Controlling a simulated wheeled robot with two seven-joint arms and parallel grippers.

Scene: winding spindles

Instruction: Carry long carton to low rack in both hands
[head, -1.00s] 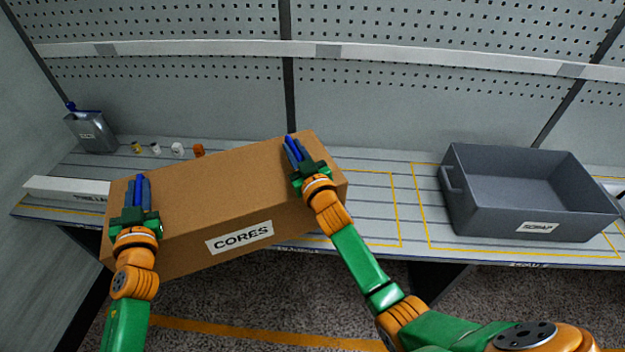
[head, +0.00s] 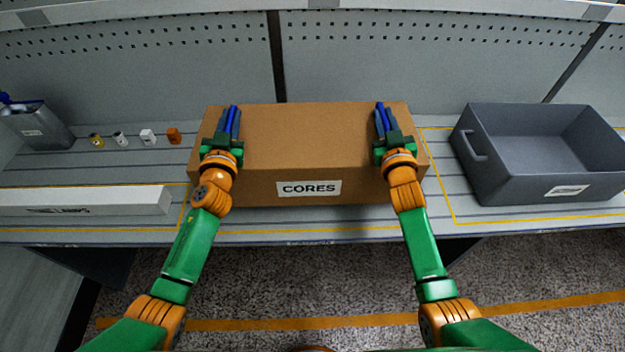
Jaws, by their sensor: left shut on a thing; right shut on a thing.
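The long brown carton (head: 307,140) with a CORES label spans the middle of the head view, level, its long side facing me. It is over the grey slatted rack (head: 300,224); I cannot tell whether it rests on it or is held just above. My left gripper (head: 233,122) is shut on the carton near its left end. My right gripper (head: 382,120) is shut on the carton near its right end. The fingers lie over the top face, and the grippers hide small parts of the front edge.
A grey bin (head: 535,150) stands right of the carton, with a small gap. A long white box (head: 85,201) lies at left. Several small spools, including an orange one (head: 174,136), and a grey canister (head: 38,127) stand behind it. A perforated back panel (head: 150,60) rises behind.

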